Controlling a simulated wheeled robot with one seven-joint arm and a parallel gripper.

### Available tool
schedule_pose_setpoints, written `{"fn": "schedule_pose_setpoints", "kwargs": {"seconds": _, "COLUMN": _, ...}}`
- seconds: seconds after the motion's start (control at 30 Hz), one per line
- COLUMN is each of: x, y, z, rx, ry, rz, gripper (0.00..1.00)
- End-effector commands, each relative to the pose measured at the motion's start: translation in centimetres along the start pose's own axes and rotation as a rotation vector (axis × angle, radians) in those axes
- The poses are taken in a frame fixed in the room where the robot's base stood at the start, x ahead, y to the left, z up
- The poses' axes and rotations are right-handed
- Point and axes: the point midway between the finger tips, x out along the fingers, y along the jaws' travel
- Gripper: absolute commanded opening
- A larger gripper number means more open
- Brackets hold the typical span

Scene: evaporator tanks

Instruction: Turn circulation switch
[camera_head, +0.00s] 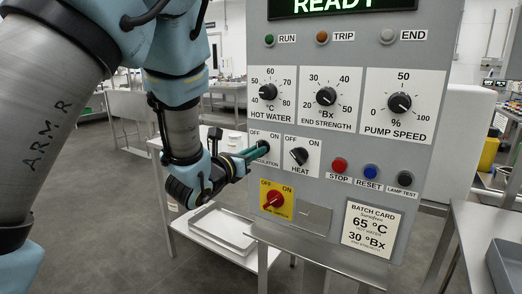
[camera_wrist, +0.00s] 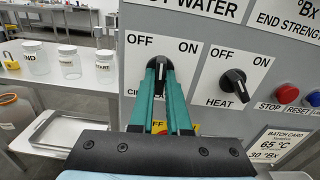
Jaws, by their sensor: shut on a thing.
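The circulation switch is a black knob (camera_wrist: 160,65) on a white plate marked OFF and ON; its label is partly hidden by my gripper. In the head view its plate (camera_head: 263,136) is at the panel's left side, left of the heat switch (camera_head: 299,156). My gripper (camera_wrist: 160,75) has its teal fingers closed around the circulation knob, pointing at the panel. In the head view my gripper (camera_head: 257,150) reaches the plate from the left, and the fingers hide most of the knob. The knob's exact angle is hard to tell.
The heat knob (camera_wrist: 233,83) is close to the right of my fingers. A red switch on a yellow plate (camera_head: 274,188) lies below. Stop (camera_head: 339,165), reset (camera_head: 371,171) and lamp test (camera_head: 404,178) buttons are further right. A table with jars (camera_wrist: 70,65) stands left.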

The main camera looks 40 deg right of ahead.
Motion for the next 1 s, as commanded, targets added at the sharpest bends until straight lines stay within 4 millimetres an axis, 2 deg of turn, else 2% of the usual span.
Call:
{"fn": "schedule_pose_setpoints", "kwargs": {"seconds": 0.33, "x": -0.06, "y": 0.04, "z": -0.33, "rx": 0.165, "ry": 0.003, "rz": 0.0, "gripper": 0.0}}
{"fn": "schedule_pose_setpoints", "kwargs": {"seconds": 0.67, "x": -0.06, "y": 0.05, "z": -0.22, "rx": 0.187, "ry": 0.004, "rz": 0.001, "gripper": 0.0}}
{"fn": "schedule_pose_setpoints", "kwargs": {"seconds": 1.0, "x": -0.06, "y": 0.01, "z": -0.26, "rx": 0.359, "ry": 0.004, "rz": 0.0, "gripper": 0.0}}
